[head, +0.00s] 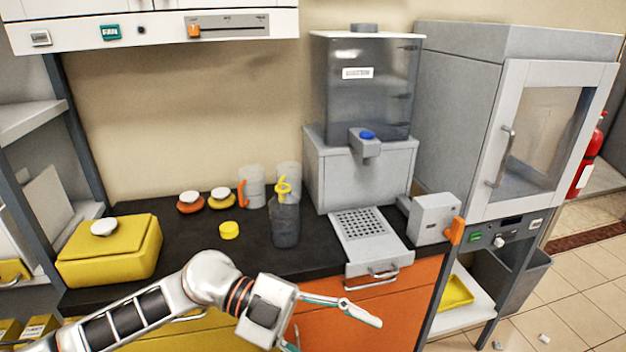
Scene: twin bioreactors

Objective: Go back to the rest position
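My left arm comes in from the lower left, in front of the counter (330,258). Its gripper (334,334) is in front of the orange and yellow cabinet fronts. One finger reaches out to the right, and the other points down toward the bottom edge of the picture, where it is partly cut off. The fingers are spread wide, and I see nothing between them. My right gripper is not in view.
On the counter stand a yellow box (108,262), a yellow cap (229,230), a dark bottle with a yellow top (285,222), clear beakers and a dispenser (360,170). A grey glass-doored cabinet (455,125) stands right. Floor (575,290) shows at right.

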